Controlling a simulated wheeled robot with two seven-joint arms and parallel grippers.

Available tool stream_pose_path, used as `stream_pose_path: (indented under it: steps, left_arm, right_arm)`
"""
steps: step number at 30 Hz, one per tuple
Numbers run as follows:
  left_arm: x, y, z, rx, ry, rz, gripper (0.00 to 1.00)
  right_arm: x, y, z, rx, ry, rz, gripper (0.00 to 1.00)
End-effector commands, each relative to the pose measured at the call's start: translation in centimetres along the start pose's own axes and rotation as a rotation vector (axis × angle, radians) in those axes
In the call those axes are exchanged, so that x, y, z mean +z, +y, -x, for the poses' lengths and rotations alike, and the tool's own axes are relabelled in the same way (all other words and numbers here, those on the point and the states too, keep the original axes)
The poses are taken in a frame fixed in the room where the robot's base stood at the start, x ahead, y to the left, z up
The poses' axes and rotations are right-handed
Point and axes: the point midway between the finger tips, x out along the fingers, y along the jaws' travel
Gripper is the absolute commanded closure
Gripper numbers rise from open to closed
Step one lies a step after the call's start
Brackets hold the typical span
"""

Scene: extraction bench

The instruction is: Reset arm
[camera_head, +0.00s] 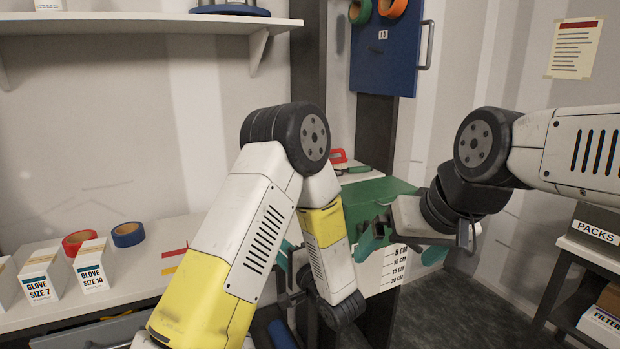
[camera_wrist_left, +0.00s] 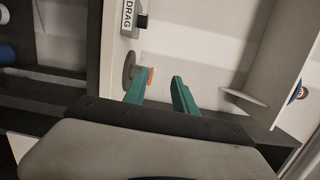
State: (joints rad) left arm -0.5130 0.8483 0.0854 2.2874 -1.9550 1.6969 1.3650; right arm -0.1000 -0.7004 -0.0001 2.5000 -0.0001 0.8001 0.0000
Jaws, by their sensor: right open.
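My left arm (camera_head: 245,235) comes up from the bottom left, bends at a high dark joint and drops down again. Its gripper is mostly hidden behind the arm in the head view. In the left wrist view the left gripper (camera_wrist_left: 160,95) has its two green fingers apart, with nothing seen between them. My right arm (camera_head: 575,150) reaches in from the right edge.
Glove boxes (camera_head: 94,267) and tape rolls (camera_head: 128,234) stand on the left bench. A shelf (camera_head: 140,23) is above, and a blue panel (camera_head: 388,45) hangs behind. A rack with a PACKS box (camera_head: 596,234) is at right. Dark floor (camera_head: 460,310) shows between.

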Motion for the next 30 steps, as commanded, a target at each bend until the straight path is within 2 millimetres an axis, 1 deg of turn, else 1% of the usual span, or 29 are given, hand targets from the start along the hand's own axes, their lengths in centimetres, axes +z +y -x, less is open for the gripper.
stream_pose_path:
  steps: [1,5,8,11,14,15,17,18,20,21,24,25,27,30]
  left_arm:
    - [0.9,-0.7,-0.4,0.008,-0.033,0.0,0.67]
    - [3.9,-2.2,-1.3,0.048,-0.138,-0.014,0.67]
    - [6.7,-3.3,-1.8,0.096,-0.231,-0.021,0.67]
    - [10.1,-4.5,-1.9,0.167,-0.338,-0.021,0.67]
    - [14.4,-5.7,-1.4,0.275,-0.464,-0.001,0.67]
    - [16.3,-6.0,-0.9,0.333,-0.516,0.012,0.67]
    - [19.0,-6.4,0.2,0.429,-0.589,0.044,0.67]
    - [20.5,-6.5,1.1,0.498,-0.63,0.071,0.67]
    - [22.4,-6.5,2.6,0.603,-0.676,0.121,0.67]
    - [23.5,-6.5,3.7,0.674,-0.698,0.16,0.67]
    - [25.1,-6.5,6.6,0.846,-0.721,0.279,0.67]
    - [25.3,-6.5,7.5,0.896,-0.718,0.318,0.67]
    - [25.4,-6.8,9.4,1.006,-0.696,0.421,0.67]
    - [24.8,-7.6,11.9,1.139,-0.625,0.585,0.67]
  right_arm:
    - [0.0,0.0,0.0,0.0,0.0,0.0,0.0]
    - [0.0,0.0,0.0,0.0,0.0,0.0,0.0]
    - [0.0,0.0,0.0,0.0,0.0,0.0,0.0]
    - [0.0,0.0,0.0,0.0,0.0,0.0,0.0]
    - [0.0,0.0,0.0,0.0,0.0,0.0,0.0]
    - [0.0,0.0,0.0,0.0,0.0,0.0,0.0]
    - [0.0,0.0,0.0,0.0,-0.001,0.0,0.0]
    - [0.0,0.0,0.0,0.0,-0.001,0.0,0.0]
    - [0.0,0.0,0.0,0.0,0.0,0.0,0.0]
    - [0.0,0.0,0.0,0.0,0.0,0.0,0.0]
    - [0.0,0.0,0.0,0.0,0.0,0.0,0.0]
    - [0.0,0.0,0.0,0.0,0.0,0.0,0.0]
    - [0.0,0.0,0.0,0.0,0.0,0.0,0.0]
    - [0.0,0.0,0.0,0.0,0.0,0.0,0.0]
